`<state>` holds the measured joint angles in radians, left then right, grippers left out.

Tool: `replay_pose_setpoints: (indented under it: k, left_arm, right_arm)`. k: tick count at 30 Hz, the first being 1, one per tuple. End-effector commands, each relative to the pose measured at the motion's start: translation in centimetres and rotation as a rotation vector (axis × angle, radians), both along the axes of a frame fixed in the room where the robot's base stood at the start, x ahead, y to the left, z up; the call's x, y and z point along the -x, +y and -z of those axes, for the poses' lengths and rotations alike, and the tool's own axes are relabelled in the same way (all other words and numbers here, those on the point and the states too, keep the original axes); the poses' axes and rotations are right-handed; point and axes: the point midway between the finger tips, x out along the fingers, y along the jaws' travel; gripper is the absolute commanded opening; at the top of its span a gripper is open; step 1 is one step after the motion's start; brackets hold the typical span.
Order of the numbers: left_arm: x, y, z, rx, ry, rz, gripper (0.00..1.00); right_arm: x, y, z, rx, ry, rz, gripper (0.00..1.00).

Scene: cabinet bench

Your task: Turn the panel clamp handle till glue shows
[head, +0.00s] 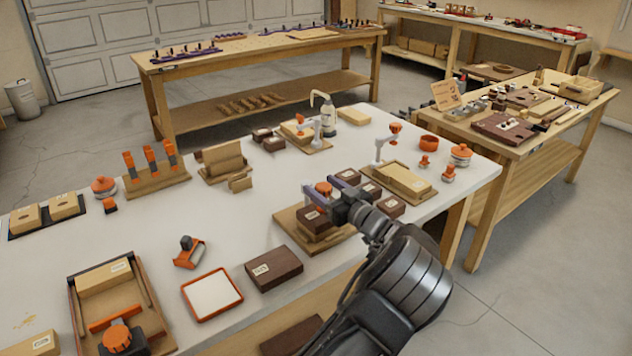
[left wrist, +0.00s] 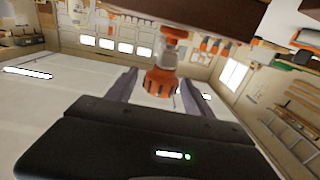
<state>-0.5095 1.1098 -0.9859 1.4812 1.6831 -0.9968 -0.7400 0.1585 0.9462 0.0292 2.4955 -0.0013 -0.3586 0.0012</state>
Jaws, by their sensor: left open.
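My left gripper (head: 322,188) is open at a clamp near the front edge of the white bench. Its two fingers stand on either side of the clamp's orange handle (head: 323,187). In the left wrist view the orange handle (left wrist: 162,82) is between the spread fingers (left wrist: 160,88), with a pale screw and an orange part beyond it. I cannot tell whether the fingers touch it. The clamp's dark wood blocks (head: 313,222) rest on a light wood base (head: 286,217); the gripper hides part of them. I see no glue there. My right gripper is not in view.
A dark block (head: 274,268) and an orange-rimmed tray (head: 212,295) lie left of my arm. Another clamp fixture with an orange knob (head: 117,338) is at the lower left. An upright clamp (head: 388,142) stands behind, to the right. Bare bench lies left of the clamp.

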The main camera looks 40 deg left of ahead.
Motion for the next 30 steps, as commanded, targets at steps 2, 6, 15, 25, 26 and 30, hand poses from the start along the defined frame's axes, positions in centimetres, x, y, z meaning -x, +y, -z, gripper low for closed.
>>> replay_pose_setpoints:
  k: [2,6,15,25,26,30]
  left_arm:
    - [-0.3,1.3,-0.1,-0.002,-0.001,-0.002,0.6]
    - [-0.7,2.6,-0.1,-0.002,0.0,0.0,0.6]
    - [-0.8,2.9,0.0,0.0,0.0,0.001,0.6]
    - [-0.8,2.9,0.0,0.0,0.0,0.001,0.36]
    - [-0.8,2.9,0.0,0.0,0.0,0.001,0.33]
    - [-0.8,2.9,0.0,0.0,0.0,0.001,0.22]
  right_arm:
    - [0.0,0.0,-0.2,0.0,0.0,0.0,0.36]
    - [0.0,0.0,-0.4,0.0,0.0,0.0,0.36]
    - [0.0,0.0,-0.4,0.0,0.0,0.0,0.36]
    - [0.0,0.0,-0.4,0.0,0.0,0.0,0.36]
    - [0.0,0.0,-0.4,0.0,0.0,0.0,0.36]
    - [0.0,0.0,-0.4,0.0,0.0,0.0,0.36]
